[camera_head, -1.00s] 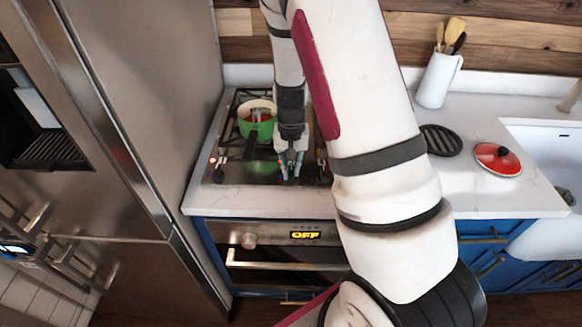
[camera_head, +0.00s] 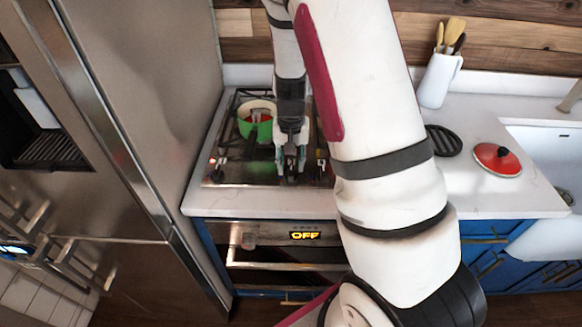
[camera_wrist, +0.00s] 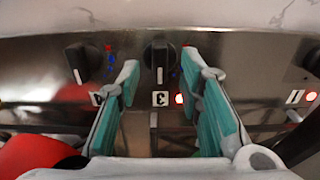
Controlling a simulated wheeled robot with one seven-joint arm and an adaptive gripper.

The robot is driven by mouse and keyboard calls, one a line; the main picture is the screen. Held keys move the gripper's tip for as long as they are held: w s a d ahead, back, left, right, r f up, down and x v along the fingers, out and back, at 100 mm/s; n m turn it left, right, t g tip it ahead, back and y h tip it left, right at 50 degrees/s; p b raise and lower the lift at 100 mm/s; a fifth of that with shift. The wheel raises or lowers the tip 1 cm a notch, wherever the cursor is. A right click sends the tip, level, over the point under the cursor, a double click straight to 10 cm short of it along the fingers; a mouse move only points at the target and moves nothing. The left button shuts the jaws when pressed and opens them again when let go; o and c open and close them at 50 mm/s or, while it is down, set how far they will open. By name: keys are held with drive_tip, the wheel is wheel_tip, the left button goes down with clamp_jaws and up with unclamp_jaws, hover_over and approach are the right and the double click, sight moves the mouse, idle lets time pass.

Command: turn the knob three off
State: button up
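Knob three (camera_wrist: 159,56) is a black knob in the middle of the wrist view, above a label with a 3. Its white pointer line runs straight down the picture. A red light (camera_wrist: 179,98) glows beside the label. My gripper (camera_wrist: 159,68) is open, with one teal fingertip on each side of the knob's near end. The fingers look apart from the knob, though contact is hard to judge. In the head view my gripper (camera_head: 291,165) points down at the hob's front edge and hides the knob.
Other black knobs stand left (camera_wrist: 80,62) and right (camera_wrist: 312,62) of knob three. A green pot (camera_head: 256,122) stands on the hob, left of my gripper. A red shape (camera_wrist: 32,156) fills the wrist view's lower left. A red lid (camera_head: 497,160) lies on the right counter.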

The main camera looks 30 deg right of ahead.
sight(291, 171)
wheel_tip(291, 171, up, 10)
idle(0.3)
drive_tip(key=shift+f, duration=0.1)
idle(0.4)
